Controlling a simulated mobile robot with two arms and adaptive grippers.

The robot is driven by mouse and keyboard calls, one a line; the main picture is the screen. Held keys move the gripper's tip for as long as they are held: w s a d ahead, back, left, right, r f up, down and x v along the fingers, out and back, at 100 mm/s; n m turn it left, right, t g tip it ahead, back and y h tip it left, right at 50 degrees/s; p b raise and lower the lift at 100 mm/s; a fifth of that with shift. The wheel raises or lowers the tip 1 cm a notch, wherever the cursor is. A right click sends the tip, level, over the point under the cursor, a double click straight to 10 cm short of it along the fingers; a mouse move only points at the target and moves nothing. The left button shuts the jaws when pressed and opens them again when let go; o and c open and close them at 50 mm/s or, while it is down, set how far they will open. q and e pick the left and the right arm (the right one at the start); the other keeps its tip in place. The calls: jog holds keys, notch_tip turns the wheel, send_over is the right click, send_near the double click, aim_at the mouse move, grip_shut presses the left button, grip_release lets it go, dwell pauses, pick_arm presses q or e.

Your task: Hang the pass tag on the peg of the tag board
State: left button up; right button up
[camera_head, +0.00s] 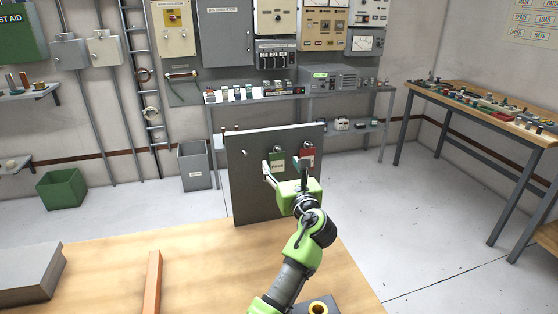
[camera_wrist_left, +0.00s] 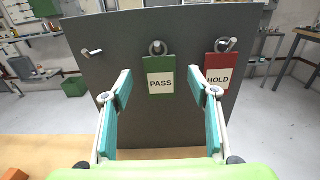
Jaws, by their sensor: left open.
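The dark grey tag board (camera_head: 250,185) stands upright at the far side of the wooden table. In the left wrist view, the green pass tag (camera_wrist_left: 160,86) with a white PASS label hangs by its ring at the middle peg (camera_wrist_left: 157,46) of the board. A red HOLD tag (camera_wrist_left: 219,75) hangs at the right peg (camera_wrist_left: 229,45). The left peg (camera_wrist_left: 92,53) is bare. My left gripper (camera_head: 283,165) is open in front of the board. In the wrist view its fingers stand apart, either side of the pass tag, with no visible grip on it. My right gripper is not in view.
The wooden table (camera_head: 200,270) bears an orange-brown bar (camera_head: 152,283), a grey block (camera_head: 25,272) at the left and a dark block with a brass ring (camera_head: 318,307) at the front. Shelves, cabinets and a workbench (camera_head: 480,115) stand beyond. The tabletop between bar and board is clear.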

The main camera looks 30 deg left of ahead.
aim_at(277, 157)
pick_arm(q)
jog(key=shift+x, duration=1.25)
jog(key=shift+w+a, duration=0.4)
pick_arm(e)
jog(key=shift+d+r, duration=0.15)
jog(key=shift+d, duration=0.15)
pick_arm(q)
jog(key=c, duration=1.2)
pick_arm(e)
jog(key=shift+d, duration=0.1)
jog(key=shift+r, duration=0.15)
pick_arm(q)
jog(key=shift+s+d+r+p, duration=0.1)
jog(key=shift+r+p, duration=0.1)
jog(key=shift+p, duration=0.5)
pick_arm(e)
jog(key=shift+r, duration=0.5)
